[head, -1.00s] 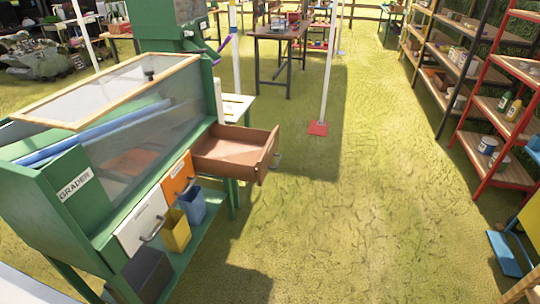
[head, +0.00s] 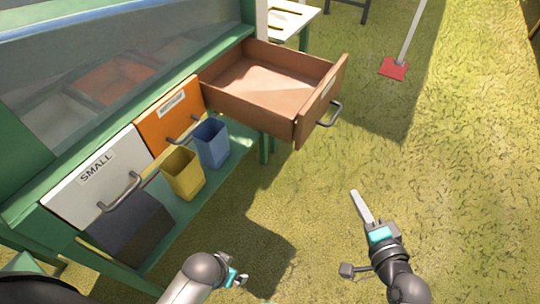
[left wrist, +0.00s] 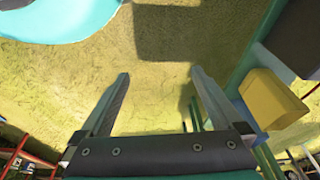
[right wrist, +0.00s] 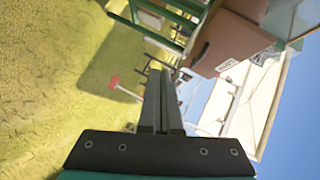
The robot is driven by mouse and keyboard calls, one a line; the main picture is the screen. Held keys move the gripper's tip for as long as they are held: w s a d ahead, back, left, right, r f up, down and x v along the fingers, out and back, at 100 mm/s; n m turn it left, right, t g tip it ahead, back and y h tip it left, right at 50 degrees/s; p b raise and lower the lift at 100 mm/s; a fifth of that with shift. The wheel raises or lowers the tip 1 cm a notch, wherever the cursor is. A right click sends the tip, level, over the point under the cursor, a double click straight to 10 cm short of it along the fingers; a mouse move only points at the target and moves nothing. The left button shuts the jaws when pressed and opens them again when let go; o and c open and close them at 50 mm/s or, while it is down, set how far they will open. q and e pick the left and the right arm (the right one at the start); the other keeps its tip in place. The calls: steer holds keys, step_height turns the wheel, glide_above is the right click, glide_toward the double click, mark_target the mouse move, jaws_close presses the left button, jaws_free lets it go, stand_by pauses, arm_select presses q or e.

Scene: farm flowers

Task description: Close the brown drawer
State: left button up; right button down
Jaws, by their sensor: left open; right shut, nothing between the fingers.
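The brown drawer (head: 270,87) is pulled well out of the green grader cabinet (head: 240,30) in the head view. It is empty, with a grey handle (head: 330,114) on its front. My right gripper (head: 358,200) is shut and empty, below and to the right of the handle and apart from it. In the right wrist view the drawer (right wrist: 225,42) is beyond the shut fingers (right wrist: 157,85). My left arm is at the bottom of the head view. Its gripper (left wrist: 158,75) is open and empty in the left wrist view.
A white drawer (head: 90,178) marked SMALL and an orange drawer (head: 168,115) are closed beside the brown one. A yellow bin (head: 183,173) and a blue bin (head: 211,143) sit below. Grass (head: 450,150) on the right is free, apart from a red-footed pole (head: 394,68).

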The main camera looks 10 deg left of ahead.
steer(key=a+r+m+t+y+b, duration=0.2)
steer(key=a+r+m+y+b, duration=0.1)
steer(key=r, duration=0.5)
steer(key=b, duration=0.2)
glide_toward(311, 122)
steer(key=w+d, duration=0.1)
steer(key=w, duration=0.3)
arm_select(q)
step_height(311, 122, up, 8)
steer(key=w+t, duration=0.1)
steer(key=w, duration=0.2)
steer(key=shift+d+t+b, duration=0.15)
steer(key=shift+t+b, duration=0.15)
arm_select(e)
steer(key=shift+w+a+f, duration=0.1)
steer(key=shift+w+a, duration=0.2)
steer(key=shift+a, duration=0.65)
steer(key=shift+w+a, duration=0.3)
steer(key=shift+a, duration=0.6)
steer(key=shift+w, duration=0.1)
